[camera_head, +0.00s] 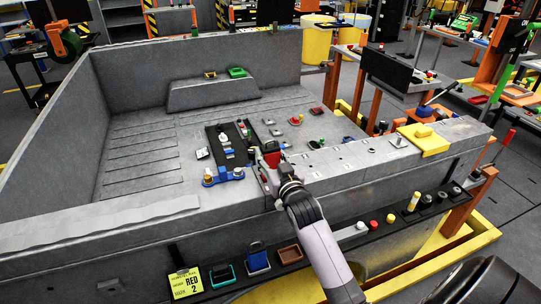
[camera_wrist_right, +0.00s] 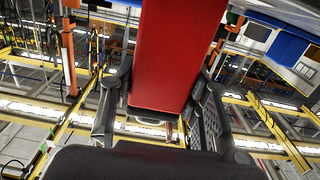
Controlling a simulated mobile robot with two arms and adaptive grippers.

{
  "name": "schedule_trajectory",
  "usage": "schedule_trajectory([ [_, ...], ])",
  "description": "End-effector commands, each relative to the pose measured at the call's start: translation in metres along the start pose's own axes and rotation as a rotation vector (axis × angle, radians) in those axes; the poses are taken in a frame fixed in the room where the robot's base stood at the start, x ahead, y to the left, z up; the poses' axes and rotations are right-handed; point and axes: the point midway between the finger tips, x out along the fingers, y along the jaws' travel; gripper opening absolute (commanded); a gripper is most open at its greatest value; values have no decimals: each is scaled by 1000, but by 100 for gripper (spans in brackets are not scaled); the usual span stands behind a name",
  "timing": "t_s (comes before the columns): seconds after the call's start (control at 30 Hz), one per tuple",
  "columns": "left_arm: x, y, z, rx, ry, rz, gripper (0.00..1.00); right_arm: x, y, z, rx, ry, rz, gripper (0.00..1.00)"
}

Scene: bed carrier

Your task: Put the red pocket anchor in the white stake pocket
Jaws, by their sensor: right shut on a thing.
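My right gripper (camera_head: 268,163) is over the inner edge of the grey truck bed's near side rail, its arm coming up from the bottom. It is shut on the red pocket anchor (camera_head: 271,147). In the right wrist view the anchor (camera_wrist_right: 178,55) is a large red block standing up between the two dark fingers of the gripper (camera_wrist_right: 165,100). Its lower end is partly hidden by the gripper. Small pale fittings (camera_head: 345,163) lie along the rail's top, right of the gripper. They are too small to tell which is the white stake pocket. My left gripper is not in view.
The grey bed (camera_head: 140,130) has tall walls at left and back. A blue fitting (camera_head: 223,176) is close left of the gripper. Several small coloured parts lie behind it. A yellow block (camera_head: 424,139) sits on the rail at right. A dark ledge with parts runs along the front.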

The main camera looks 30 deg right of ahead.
Motion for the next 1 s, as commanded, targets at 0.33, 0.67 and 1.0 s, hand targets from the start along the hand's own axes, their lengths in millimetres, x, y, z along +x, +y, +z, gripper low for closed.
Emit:
schedule_trajectory([
  [0.33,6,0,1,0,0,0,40,0,0,9,0,2,0,5],
  [0.67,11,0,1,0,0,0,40,0,0,17,0,2,0,5],
  [1.0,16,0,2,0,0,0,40,0,0,25,0,3,0,5],
])
